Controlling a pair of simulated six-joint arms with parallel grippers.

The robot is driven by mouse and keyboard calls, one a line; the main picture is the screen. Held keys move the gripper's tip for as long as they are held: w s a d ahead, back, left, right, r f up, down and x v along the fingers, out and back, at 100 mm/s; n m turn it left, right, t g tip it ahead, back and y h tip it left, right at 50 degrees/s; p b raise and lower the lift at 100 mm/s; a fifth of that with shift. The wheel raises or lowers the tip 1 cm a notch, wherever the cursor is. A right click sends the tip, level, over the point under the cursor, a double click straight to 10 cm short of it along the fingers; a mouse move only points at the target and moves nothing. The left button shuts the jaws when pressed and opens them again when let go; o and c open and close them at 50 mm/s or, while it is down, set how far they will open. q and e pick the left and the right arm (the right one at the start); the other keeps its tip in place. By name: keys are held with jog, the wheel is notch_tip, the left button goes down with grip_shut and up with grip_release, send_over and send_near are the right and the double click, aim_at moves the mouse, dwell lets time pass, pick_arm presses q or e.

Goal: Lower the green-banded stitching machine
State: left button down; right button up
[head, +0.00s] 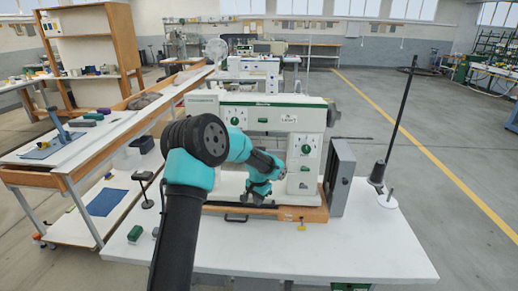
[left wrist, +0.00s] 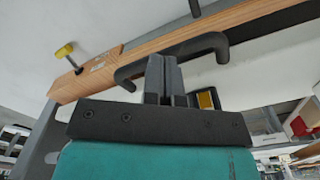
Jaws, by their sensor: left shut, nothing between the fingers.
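The white stitching machine with a green band (head: 262,101) stands on a white table (head: 240,258). It looks about level over its wooden base (head: 290,213). A black bar handle (head: 236,218) is at the base's front edge. My left gripper (head: 258,198) is at the machine's front, partly hidden by its own wrist. In the left wrist view its fingers (left wrist: 163,66) are shut and empty, overlapping the black handle (left wrist: 190,48); I cannot tell whether they touch it. The wooden edge (left wrist: 95,73) runs behind the handle. My right gripper is not in view.
A grey box (head: 340,178) stands at the machine's right, beside a thread stand with a black pole (head: 397,125). A yellow knob (left wrist: 64,50) sticks out near the wooden edge. A small green-topped block (head: 135,233) lies at the table's left. The table's front right is clear.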

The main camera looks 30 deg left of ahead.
pick_arm(q)
jog(key=shift+r, duration=2.95)
notch_tip(320, 180, up, 18)
jog(key=shift+f, duration=0.25)
